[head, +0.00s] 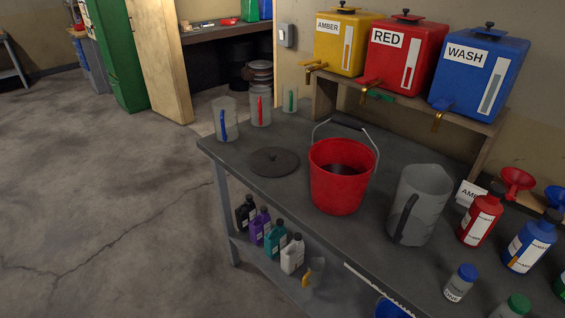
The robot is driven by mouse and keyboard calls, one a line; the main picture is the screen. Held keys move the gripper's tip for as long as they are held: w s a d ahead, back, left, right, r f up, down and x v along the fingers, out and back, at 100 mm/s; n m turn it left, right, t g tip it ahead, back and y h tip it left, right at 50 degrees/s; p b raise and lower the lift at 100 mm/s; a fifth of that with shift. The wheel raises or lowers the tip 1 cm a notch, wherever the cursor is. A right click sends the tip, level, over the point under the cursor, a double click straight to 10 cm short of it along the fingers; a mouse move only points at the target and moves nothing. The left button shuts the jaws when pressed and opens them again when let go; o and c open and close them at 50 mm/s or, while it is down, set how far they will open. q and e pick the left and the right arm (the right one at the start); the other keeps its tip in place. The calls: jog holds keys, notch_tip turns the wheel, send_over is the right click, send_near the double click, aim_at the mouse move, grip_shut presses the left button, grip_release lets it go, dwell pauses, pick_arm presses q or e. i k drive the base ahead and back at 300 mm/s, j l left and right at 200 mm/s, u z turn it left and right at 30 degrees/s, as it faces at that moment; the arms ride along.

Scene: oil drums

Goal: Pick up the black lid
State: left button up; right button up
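The black lid (274,161) is a flat, dark round disc lying on the grey workbench (300,188) near its left end. A small raised spot shows near its middle. It lies left of the red bucket (338,182) and in front of the measuring jugs. All of the lid is in sight. The bucket stands upright with its wire handle raised and dark contents inside. Neither of my grippers shows in the head view.
Jugs with blue (224,123), red (260,107) and green handles stand behind the lid. A large grey jug (417,205) and several bottles stand right of the bucket. Labelled tanks (408,55) sit on a raised shelf behind. Open floor (110,190) lies to the left.

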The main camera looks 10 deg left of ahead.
aim_at(270, 161)
jog(key=i+j+z, duration=0.1)
jog(key=j, duration=0.3)
jog(key=i+j+z, duration=0.1)
jog(key=j, duration=0.3)
jog(key=i+j+z, duration=0.1)
jog(key=j, duration=0.3)
jog(key=i+j+z, duration=0.1)
jog(key=j, duration=0.3)
jog(key=i, duration=0.1)
